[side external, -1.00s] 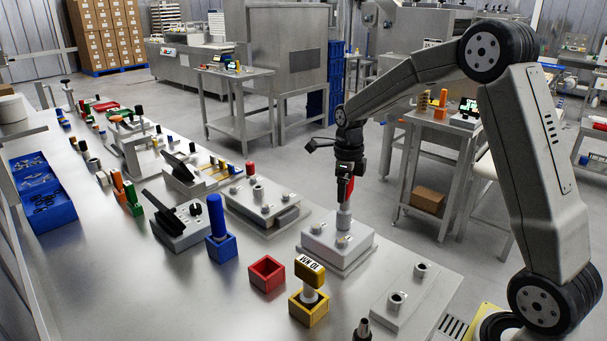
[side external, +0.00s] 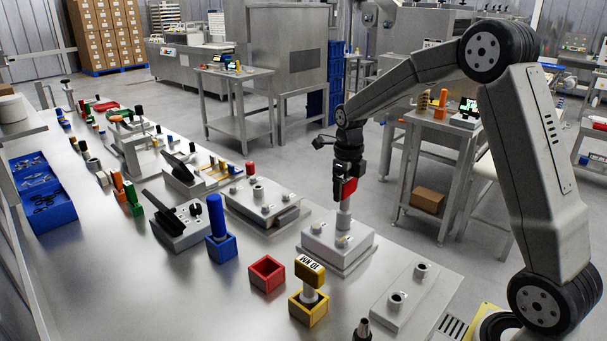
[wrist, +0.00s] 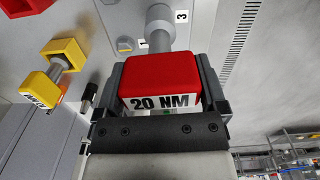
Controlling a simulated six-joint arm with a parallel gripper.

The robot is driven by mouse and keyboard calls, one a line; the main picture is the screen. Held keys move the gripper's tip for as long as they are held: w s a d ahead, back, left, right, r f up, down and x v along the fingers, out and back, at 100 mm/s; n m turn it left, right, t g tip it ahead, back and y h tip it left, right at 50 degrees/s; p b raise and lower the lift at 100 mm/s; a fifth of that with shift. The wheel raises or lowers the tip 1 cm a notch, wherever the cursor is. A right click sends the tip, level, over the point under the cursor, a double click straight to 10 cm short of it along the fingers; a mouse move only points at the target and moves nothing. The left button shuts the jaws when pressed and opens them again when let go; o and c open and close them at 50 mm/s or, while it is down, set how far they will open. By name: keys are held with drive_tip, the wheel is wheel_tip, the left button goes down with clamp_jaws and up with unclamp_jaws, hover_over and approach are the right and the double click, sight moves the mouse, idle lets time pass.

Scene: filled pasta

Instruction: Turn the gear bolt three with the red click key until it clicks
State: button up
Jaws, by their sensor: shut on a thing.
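The red click key (side external: 349,187) stands upright on the grey gear block (side external: 318,243), its grey shaft (side external: 343,216) reaching down to a bolt on top of it. My gripper (side external: 348,176) is above the block, shut on the key's red head. In the wrist view the red head (wrist: 160,78), marked "20 NM", sits between both fingers of my gripper (wrist: 161,88). A small green spot shows just below its lettering. The shaft runs to a fitting beside a label "3" (wrist: 181,16). The bolt head itself is hidden under the key.
An empty red square holder (side external: 267,273) stands left of the block. A yellow key (side external: 310,271) stands in a yellow holder (side external: 308,310), and a blue key (side external: 216,215) in a blue holder (side external: 221,248). A flat plate with two bushings (side external: 402,296) lies to the right.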

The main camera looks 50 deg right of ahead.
idle(0.3)
drive_tip(key=o, duration=1.1)
drive_tip(key=shift+o, duration=0.2)
drive_tip(key=shift+r, duration=3.95)
